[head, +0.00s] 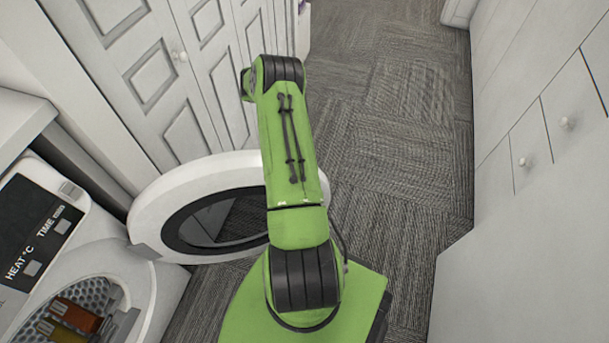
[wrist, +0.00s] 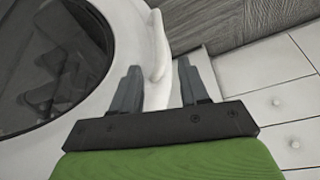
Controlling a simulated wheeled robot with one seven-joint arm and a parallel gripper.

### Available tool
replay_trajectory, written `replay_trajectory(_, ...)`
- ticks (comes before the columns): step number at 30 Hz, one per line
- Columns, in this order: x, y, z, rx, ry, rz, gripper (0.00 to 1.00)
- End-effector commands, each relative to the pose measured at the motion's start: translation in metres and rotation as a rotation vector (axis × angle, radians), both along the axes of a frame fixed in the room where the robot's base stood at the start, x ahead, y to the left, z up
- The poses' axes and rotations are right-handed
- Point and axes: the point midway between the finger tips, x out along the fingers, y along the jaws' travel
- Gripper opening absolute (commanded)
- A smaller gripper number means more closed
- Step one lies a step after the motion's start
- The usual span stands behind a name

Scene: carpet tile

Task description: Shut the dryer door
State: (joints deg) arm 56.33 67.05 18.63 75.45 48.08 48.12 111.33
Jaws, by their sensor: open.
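The dryer (head: 100,255) stands at the left, its drum opening uncovered. Its round white door (head: 160,208) with a dark glass centre is swung wide open toward the cabinets. In the wrist view my gripper (wrist: 157,80) is open. The white rim of the door (wrist: 112,20) and a curved white piece like a handle (wrist: 158,50) show there, and this piece reaches between the two fingers. I cannot tell whether the fingers touch it.
Items in red-brown and olive colours (head: 72,315) lie inside the drum. White panelled cabinets (head: 150,75) stand behind the door. White drawers (head: 540,150) line the right side. Grey carpet-tile floor (head: 400,120) lies clear between them.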

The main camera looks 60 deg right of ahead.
Motion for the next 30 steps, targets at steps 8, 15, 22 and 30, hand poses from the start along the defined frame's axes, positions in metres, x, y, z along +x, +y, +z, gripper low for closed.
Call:
replay_trajectory(8, -0.027, 0.006, -0.07, 0.004, -0.001, 0.002, 0.44)
replay_trajectory(15, -0.041, 0.008, -0.103, 0.001, -0.001, 0.003, 0.44)
replay_trajectory(22, -0.042, 0.009, -0.105, 0.0, -0.002, 0.004, 0.44)
replay_trajectory(30, -0.042, 0.008, -0.105, 0.0, -0.002, 0.004, 0.14)
